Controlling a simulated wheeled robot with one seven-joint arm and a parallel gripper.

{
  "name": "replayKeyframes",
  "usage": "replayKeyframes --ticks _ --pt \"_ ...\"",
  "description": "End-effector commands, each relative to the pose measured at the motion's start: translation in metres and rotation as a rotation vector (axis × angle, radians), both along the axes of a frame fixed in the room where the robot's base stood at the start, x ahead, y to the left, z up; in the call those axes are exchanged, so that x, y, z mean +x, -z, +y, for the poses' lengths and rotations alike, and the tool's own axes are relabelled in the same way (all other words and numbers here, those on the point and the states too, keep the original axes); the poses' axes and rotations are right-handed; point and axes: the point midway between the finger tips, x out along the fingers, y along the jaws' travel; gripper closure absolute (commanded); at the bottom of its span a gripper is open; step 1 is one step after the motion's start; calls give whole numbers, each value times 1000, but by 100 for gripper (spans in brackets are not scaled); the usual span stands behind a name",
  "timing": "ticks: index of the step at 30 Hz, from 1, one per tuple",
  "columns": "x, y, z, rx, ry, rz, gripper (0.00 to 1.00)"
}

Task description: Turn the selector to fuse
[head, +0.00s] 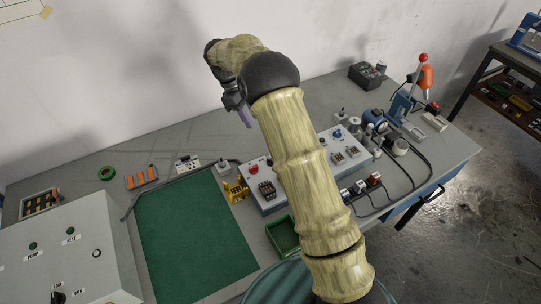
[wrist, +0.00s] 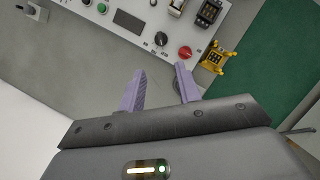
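In the wrist view a black selector knob (wrist: 161,39) sits on the light control panel (wrist: 152,18), with small labels along its lower side that are too small to read. A red knob (wrist: 185,52) is just to its right. My gripper (wrist: 160,68) is open, its two purple fingers apart and empty. The fingertips appear just below the selector in the picture, with no visible contact. In the head view my gripper (head: 241,110) is up at the far side of the table. The red knob (head: 253,170) shows there, but my arm hides part of the panel, and I cannot make out the selector.
A yellow part (wrist: 216,57) stands beside the panel's end, near the green mat (wrist: 280,50). In the head view a green bin (head: 283,236) is in front of the panel. A large grey cabinet (head: 75,245) stands at the left.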

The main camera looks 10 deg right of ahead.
Motion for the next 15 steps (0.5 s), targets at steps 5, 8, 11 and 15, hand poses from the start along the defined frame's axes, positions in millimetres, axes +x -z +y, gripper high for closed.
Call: replayKeyframes --ticks 5,8,11,15 --pt "-2 7 -3 -1 2 2 66" --pt "-5 18 -7 -1 2 4 66" --pt "-8 32 -12 -1 1 4 66" --pt "-14 54 -20 -1 2 4 66"
